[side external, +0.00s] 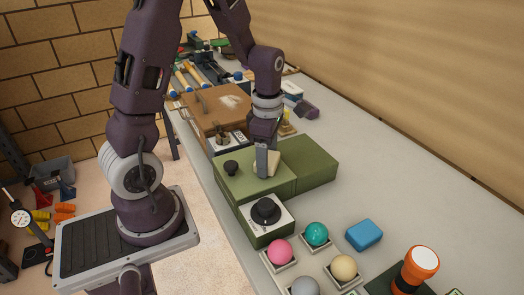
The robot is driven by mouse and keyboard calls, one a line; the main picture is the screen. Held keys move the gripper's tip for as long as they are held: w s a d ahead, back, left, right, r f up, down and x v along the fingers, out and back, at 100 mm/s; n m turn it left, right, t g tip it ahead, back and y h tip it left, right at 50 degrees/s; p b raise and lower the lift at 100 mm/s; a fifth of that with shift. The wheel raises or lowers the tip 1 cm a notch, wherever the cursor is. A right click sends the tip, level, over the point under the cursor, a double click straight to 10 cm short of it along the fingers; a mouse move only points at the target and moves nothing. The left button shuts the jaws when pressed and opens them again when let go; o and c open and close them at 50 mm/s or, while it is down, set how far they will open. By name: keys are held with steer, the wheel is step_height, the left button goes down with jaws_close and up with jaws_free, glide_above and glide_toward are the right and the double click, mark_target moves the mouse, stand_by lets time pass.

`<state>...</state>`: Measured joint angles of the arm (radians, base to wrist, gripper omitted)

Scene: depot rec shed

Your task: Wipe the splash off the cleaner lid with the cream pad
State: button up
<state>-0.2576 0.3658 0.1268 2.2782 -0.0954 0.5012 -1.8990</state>
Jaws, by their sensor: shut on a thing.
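The cleaner appears to be the low green box, with a flat green lid (230,186) in the side external view. A small black knob (231,168) stands on the lid's left part. My gripper (263,168) points down over the lid, shut on the cream pad (273,161). The pad is at or just above the lid's surface; I cannot tell if it touches. The fingers cover part of the pad. I cannot make out a splash on the visible part of the lid; the gripper and pad hide some of it.
A dark dial (265,211) sits on the box's front. A green block (312,163) adjoins the lid on the right. A brown case (205,109) with a pale patch stands behind. Several coloured balls, a blue block (364,234) and an orange torch-like object (420,268) are in front.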

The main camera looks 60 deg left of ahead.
steer(key=shift+d+r, duration=0.15)
steer(key=shift+d, duration=0.1)
steer(key=shift+r, duration=4)
